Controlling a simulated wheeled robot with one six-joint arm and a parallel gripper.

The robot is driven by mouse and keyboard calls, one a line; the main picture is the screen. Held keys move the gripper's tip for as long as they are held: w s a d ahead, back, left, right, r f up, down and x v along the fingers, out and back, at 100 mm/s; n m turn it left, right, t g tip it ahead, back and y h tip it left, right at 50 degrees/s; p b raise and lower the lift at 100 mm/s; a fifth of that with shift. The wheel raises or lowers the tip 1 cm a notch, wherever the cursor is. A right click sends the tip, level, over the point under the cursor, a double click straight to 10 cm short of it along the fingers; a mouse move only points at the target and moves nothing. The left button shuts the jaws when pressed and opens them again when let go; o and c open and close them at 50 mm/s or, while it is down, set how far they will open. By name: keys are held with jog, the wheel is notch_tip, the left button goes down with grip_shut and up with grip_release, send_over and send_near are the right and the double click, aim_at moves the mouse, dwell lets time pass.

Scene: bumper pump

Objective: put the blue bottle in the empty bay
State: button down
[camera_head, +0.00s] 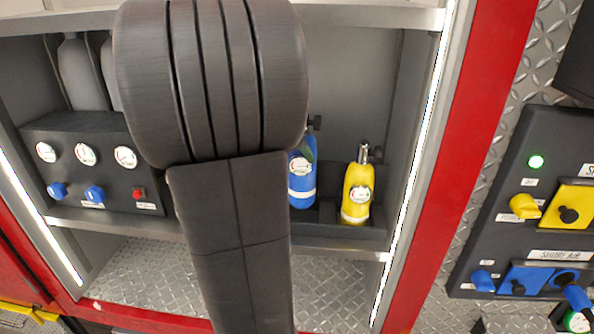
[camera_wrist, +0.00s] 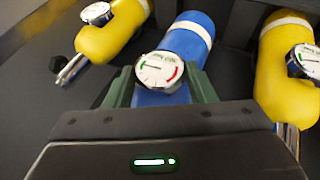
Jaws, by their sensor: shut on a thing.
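The blue bottle (camera_head: 301,186) with a white band and a round gauge stands upright at the shelf rack, partly behind my arm in the head view. In the wrist view the blue bottle (camera_wrist: 190,32) lies between the two green fingers of my gripper (camera_wrist: 160,78), which are shut on it around its gauge end. A yellow bottle (camera_head: 357,192) stands to its right in the dark rack (camera_head: 372,234). The wrist view shows one yellow bottle (camera_wrist: 112,35) on the left and another yellow bottle (camera_wrist: 285,75) on the right. I cannot tell whether the blue bottle's base touches the rack, and no empty bay shows clearly.
A dark panel (camera_head: 100,165) with gauges and knobs is at the left of the shelf, with grey cylinders (camera_head: 80,75) behind it. A lit upright post (camera_head: 420,150) bounds the right side. A control panel (camera_head: 530,210) stands further right. My arm covers the middle.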

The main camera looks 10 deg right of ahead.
aim_at(302, 191)
jog(key=shift+f, duration=3.35)
jog(key=shift+w+f, duration=0.1)
jog(key=shift+f, duration=0.1)
jog(key=c, duration=0.6)
grip_release()
jog(key=shift+r+p, duration=0.25)
jog(key=shift+p, duration=0.1)
jog(key=b+v, duration=0.1)
jog(key=v, duration=1.1)
jog(key=shift+f, duration=0.1)
